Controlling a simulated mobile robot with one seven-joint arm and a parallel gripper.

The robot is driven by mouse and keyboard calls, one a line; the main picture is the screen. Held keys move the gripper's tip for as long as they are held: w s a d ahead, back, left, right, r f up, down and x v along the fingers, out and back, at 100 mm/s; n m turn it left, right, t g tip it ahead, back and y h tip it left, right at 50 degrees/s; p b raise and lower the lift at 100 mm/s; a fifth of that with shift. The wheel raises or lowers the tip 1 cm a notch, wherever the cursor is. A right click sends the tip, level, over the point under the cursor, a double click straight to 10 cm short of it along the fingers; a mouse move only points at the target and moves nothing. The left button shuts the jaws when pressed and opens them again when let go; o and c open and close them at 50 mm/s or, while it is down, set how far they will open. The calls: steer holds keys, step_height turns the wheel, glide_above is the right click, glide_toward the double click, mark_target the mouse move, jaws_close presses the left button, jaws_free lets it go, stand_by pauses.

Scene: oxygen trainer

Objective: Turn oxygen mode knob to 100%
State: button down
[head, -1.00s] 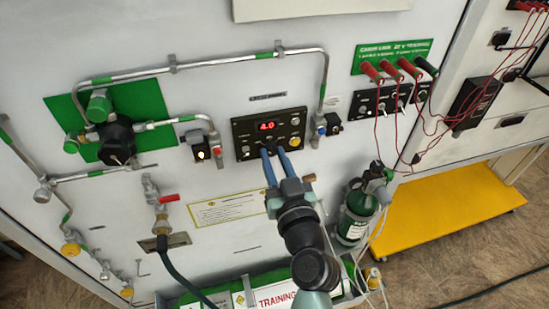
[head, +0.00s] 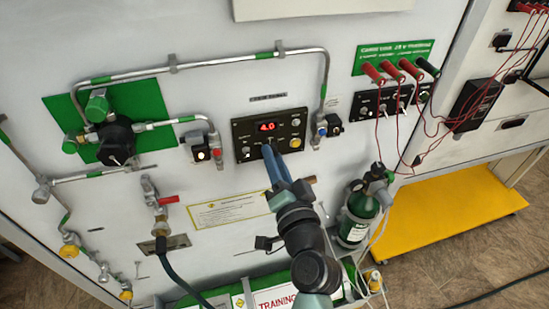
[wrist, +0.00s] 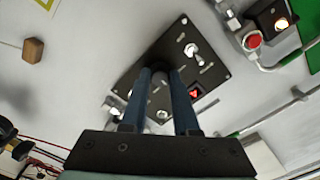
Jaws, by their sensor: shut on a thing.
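The dark control panel (head: 243,138) is on the white wall, with a red lit display (head: 267,127) reading about 4.0. It also shows, turned over, in the wrist view (wrist: 212,62). My gripper (head: 269,146) reaches its blue fingers to the panel's lower middle, just below the display. In the wrist view my gripper (wrist: 160,76) is shut on a small grey knob (wrist: 160,88) between the fingertips. The fingers hide most of the knob, so its pointer and setting cannot be read. A toggle switch (wrist: 193,52) sits beside it on the panel.
Pipes (head: 200,64) run above and beside the panel. A valve with a red button (head: 217,153) is to its left. Red cables (head: 408,120) hang at the right. A green cylinder (head: 357,217) stands lower right. The wall just below the panel is largely clear.

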steer(key=shift+m, duration=0.5)
steer(key=c, duration=0.7)
jaws_free()
steer(key=shift+o, duration=0.2)
steer(key=shift+s, duration=0.1)
steer(key=b+v, duration=0.4)
steer(key=v, duration=0.9)
